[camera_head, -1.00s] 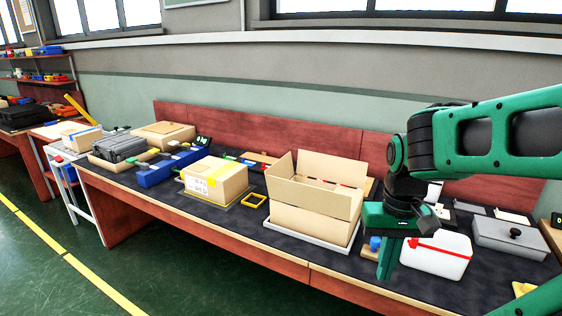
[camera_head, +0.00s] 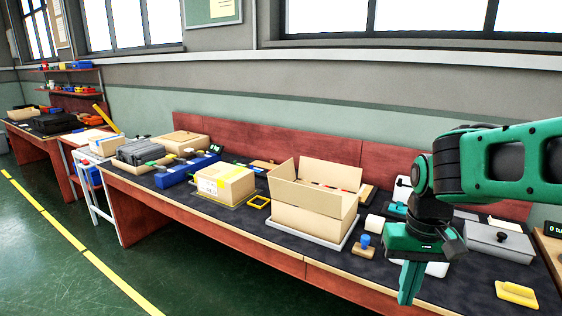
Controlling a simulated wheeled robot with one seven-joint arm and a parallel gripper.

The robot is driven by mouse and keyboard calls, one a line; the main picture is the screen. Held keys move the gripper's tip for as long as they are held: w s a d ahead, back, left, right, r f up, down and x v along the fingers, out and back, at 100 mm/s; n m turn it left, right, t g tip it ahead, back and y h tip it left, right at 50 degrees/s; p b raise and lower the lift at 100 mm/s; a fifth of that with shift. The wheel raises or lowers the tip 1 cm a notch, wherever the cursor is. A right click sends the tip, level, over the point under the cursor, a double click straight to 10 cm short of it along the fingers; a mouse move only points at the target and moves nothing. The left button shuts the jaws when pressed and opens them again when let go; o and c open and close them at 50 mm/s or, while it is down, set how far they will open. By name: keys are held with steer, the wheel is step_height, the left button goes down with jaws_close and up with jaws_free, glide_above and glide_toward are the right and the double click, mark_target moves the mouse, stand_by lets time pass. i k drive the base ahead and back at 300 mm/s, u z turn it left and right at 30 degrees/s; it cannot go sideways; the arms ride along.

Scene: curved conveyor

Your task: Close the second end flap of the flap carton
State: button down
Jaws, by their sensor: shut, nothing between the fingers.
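The flap carton (camera_head: 300,222) is a tan box on a light grey plate (camera_head: 287,236) near the middle of the table. Its far long flap (camera_head: 330,174) stands up, and a flap at the left end (camera_head: 284,171) also stands up. The near long flap (camera_head: 305,194) leans outward. The carton's inside is mostly hidden, so I cannot tell how each end flap lies. My gripper (camera_head: 406,298) is to the right of the carton, apart from it, with its green fingers pointing down. It is shut and empty.
A blue-knobbed stamp (camera_head: 364,243) lies between carton and gripper. A grey lidded box (camera_head: 498,243) and a yellow block (camera_head: 516,293) are at the right. A white case is partly hidden behind my gripper.

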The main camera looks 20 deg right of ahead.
mark_target(286, 171)
steer(key=z, duration=0.2)
steer(key=i, duration=1.05)
steer(key=z, duration=0.1)
